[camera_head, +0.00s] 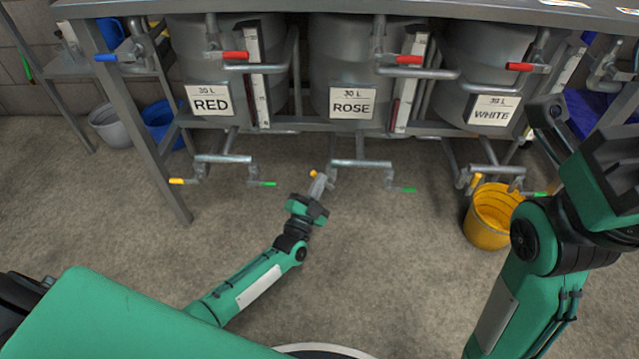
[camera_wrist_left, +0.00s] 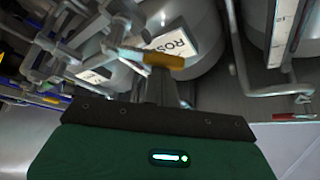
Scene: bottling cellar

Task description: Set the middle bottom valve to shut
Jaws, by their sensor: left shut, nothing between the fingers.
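The ROSE tank (camera_head: 352,60) is the middle one. Below it a grey pipe assembly (camera_head: 360,163) carries a yellow handle (camera_head: 313,173) at its left end and a green handle (camera_head: 408,189) at its right end. My left gripper (camera_head: 319,184) is at the yellow handle, shut with nothing between its fingers. In the left wrist view the yellow handle (camera_wrist_left: 163,60) lies crosswise at the fingertips of the left gripper (camera_wrist_left: 163,85); I cannot tell if they touch. My right gripper (camera_head: 590,160) is raised at the right; its fingers cannot be made out.
RED (camera_head: 211,104) and WHITE (camera_head: 492,110) tanks flank it, with similar bottom pipes and red-handled valves above. A yellow bucket (camera_head: 490,228) stands below WHITE. A frame leg (camera_head: 150,150) stands left. Grey (camera_head: 110,127) and blue (camera_head: 160,120) buckets stand behind it. Front floor is clear.

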